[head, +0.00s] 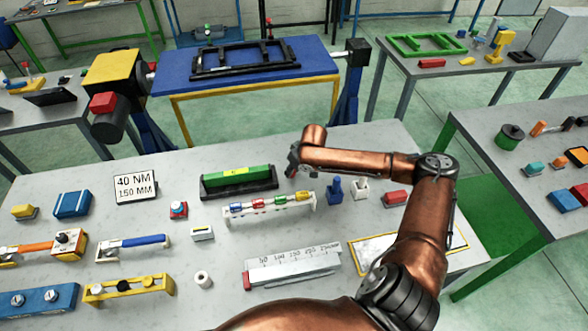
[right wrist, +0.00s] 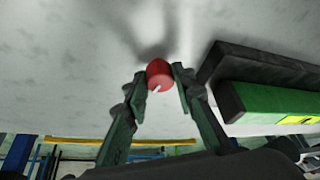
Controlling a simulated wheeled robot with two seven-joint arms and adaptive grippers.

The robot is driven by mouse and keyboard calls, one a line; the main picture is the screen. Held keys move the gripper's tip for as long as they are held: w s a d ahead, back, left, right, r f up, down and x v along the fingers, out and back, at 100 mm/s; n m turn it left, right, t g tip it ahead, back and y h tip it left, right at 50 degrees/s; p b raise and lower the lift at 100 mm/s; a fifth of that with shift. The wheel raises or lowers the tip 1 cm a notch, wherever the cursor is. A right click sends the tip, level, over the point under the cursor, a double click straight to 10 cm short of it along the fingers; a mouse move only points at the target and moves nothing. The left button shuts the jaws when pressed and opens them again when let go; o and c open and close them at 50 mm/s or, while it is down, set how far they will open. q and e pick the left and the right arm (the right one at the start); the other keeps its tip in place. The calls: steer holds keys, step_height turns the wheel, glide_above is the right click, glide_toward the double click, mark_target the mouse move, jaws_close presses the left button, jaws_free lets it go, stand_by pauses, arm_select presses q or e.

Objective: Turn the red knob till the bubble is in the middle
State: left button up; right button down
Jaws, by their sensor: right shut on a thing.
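The red knob (right wrist: 159,74) with a white mark sits between the fingertips of my right gripper (right wrist: 160,82), which is shut on it. In the head view my right gripper (head: 293,165) is just right of the green level's end, and the knob is hidden there. The green level (head: 215,181) lies in a black base (head: 268,186) on the table; the level also shows in the right wrist view (right wrist: 255,101). Its yellow vial (head: 236,170) is on top, and it shows at the right edge of the wrist view (right wrist: 297,119). The bubble is too small to make out. My left gripper is not in view.
A rack of coloured pieces (head: 268,207) stands just in front of the level. A blue piece (head: 334,190) and a white block (head: 360,189) stand right of my gripper. A 40 NM sign (head: 135,187) stands left. A ruler block (head: 292,267) lies in front.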

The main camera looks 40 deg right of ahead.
steer(key=n+p, duration=0.1)
steer(key=p, duration=0.1)
steer(key=n+y+p, duration=0.1)
steer(key=n+p, duration=0.1)
steer(key=p, duration=0.1)
steer(key=n+p, duration=0.1)
steer(key=p, duration=0.1)
steer(key=shift+d+r+n+y, duration=0.1)
steer(key=shift+r+n+y, duration=0.15)
steer(key=shift+n+y, duration=0.15)
steer(key=shift+w+n+p, duration=0.1)
steer(key=shift+n+p, duration=0.3)
steer(key=shift+p, duration=0.1)
steer(key=shift+d+f+n+g+y, duration=0.1)
steer(key=shift+f+n+g+y, duration=0.15)
steer(key=shift+n+y, duration=0.45)
steer(key=shift+n+g, duration=0.25)
steer(key=shift+n, duration=0.65)
steer(key=shift+n+g+y, duration=0.3)
steer(key=shift+n+g, duration=0.1)
steer(key=shift+n, duration=0.8)
steer(key=c, duration=1.6)
jaws_free()
